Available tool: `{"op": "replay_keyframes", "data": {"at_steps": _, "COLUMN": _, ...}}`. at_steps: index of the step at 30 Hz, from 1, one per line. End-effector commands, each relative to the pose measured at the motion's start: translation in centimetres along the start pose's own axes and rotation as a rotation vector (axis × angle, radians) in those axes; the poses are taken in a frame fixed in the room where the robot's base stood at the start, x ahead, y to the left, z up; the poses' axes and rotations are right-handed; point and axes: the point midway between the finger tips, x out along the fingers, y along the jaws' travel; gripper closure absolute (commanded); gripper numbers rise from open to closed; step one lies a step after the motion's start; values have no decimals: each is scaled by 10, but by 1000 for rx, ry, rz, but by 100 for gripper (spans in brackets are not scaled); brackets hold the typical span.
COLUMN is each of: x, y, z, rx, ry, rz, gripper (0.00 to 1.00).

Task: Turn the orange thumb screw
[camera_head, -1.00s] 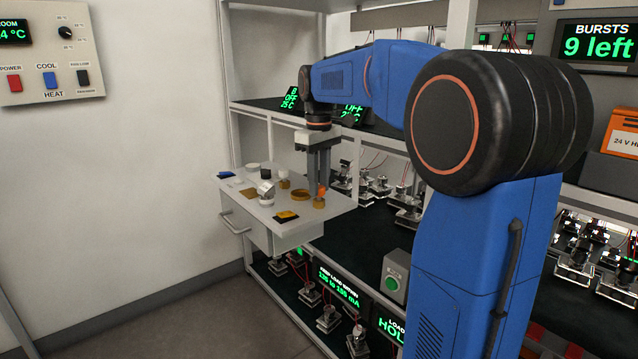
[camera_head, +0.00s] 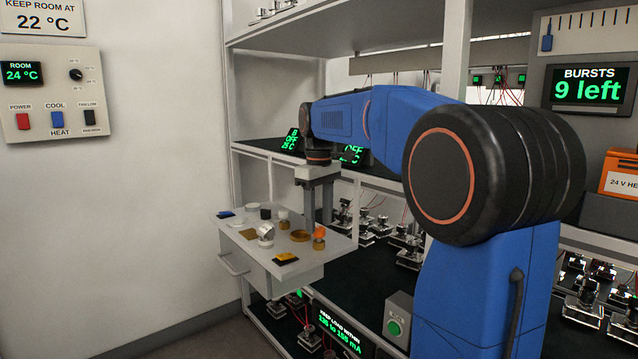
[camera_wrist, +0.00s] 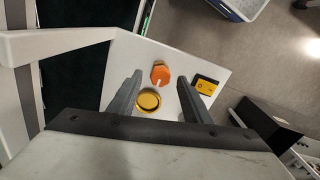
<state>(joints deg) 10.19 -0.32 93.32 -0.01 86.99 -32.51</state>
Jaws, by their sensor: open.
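The orange thumb screw (camera_head: 319,231) stands on top of a small brass-coloured round piece on the white drawer top (camera_head: 340,247). In the wrist view the orange knob (camera_wrist: 159,76) shows as a faceted head with a pale line on it. My gripper (camera_head: 318,216) points down over the screw, with its fingers apart and nothing held. In the wrist view my gripper (camera_wrist: 160,84) has one finger on each side of the screw in the picture. I see clear gaps on both sides; whether the tips reach down to the knob's height is hard to tell.
A shallow brass dish (camera_head: 300,236) sits close beside the screw. A black and yellow block (camera_head: 285,259), a white and silver piece (camera_head: 265,232) and other small parts share the drawer top. Shelves with wired transmitters (camera_head: 408,247) stand behind. A green-button box (camera_head: 397,318) is below right.

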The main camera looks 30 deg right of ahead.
Motion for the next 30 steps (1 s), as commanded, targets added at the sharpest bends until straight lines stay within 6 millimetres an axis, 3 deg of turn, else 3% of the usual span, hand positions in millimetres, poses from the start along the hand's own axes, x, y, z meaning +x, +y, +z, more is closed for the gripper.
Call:
{"op": "replay_keyframes", "data": {"at_steps": 18, "x": -120, "y": 1, "z": -1, "rx": 0, "ry": 2, "rz": 1, "gripper": 55}}
{"op": "replay_keyframes", "data": {"at_steps": 24, "x": -146, "y": 0, "z": 0, "rx": 0, "ry": 2, "rz": 1, "gripper": 55}}
{"op": "replay_keyframes", "data": {"at_steps": 30, "x": -157, "y": 0, "z": 0, "rx": 0, "ry": 1, "rz": 1, "gripper": 55}}
